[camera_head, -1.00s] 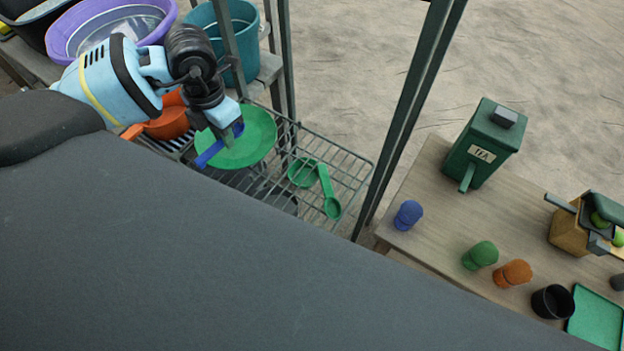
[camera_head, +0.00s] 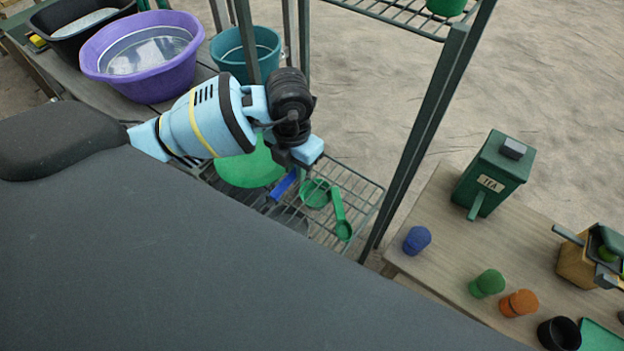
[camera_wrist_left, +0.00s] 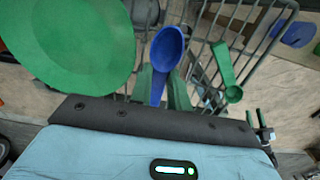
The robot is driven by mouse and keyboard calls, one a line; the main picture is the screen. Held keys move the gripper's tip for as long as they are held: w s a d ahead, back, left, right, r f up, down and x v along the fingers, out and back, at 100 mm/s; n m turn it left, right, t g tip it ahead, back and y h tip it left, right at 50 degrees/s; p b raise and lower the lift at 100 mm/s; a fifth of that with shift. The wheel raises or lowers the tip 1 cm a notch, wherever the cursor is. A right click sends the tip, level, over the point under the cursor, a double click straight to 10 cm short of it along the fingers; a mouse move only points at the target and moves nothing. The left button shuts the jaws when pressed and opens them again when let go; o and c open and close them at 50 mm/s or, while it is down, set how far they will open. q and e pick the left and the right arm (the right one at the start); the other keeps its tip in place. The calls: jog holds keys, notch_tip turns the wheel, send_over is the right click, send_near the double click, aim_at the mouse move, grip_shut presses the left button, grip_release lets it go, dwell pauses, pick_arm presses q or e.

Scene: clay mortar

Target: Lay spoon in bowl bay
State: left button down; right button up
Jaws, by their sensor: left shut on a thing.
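My left gripper (camera_head: 298,169) is shut on a blue spoon (camera_head: 283,185) above the wire rack (camera_head: 365,190). In the left wrist view the spoon's bowl (camera_wrist_left: 167,50) points away from the fingers, over the rack wires. A large green plate (camera_head: 248,168) stands left of the spoon. The green spoon also shows in the left wrist view (camera_wrist_left: 224,65). I cannot tell whether the blue spoon touches the rack.
A dark post (camera_head: 425,125) stands right of the rack. A purple tub (camera_head: 140,60) and a teal bucket (camera_head: 246,52) are behind. A dark round dish (camera_head: 290,220) shows low in the rack.

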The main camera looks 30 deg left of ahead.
aim_at(313, 190)
pick_arm(q)
jog(key=d, duration=0.3)
jog(key=shift+w+f, duration=0.15)
jog(key=shift+w, duration=0.25)
jog(key=shift+d, duration=0.25)
jog(key=shift+d+f, duration=0.2)
jog(key=shift+f, duration=0.1)
jog(key=shift+w+f, duration=0.1)
jog(key=shift+f, duration=1.4)
pick_arm(e)
jog(key=shift+w+r, duration=0.4)
jog(key=shift+w, duration=0.05)
pick_arm(q)
jog(key=shift+f, duration=0.15)
jog(key=c, duration=1.3)
grip_release()
notch_tip(313, 190, up, 12)
jog(key=shift+r+p, duration=0.15)
jog(key=shift+p, duration=0.45)
pick_arm(e)
jog(key=shift+w+r, duration=0.35)
jog(key=shift+r, duration=0.25)
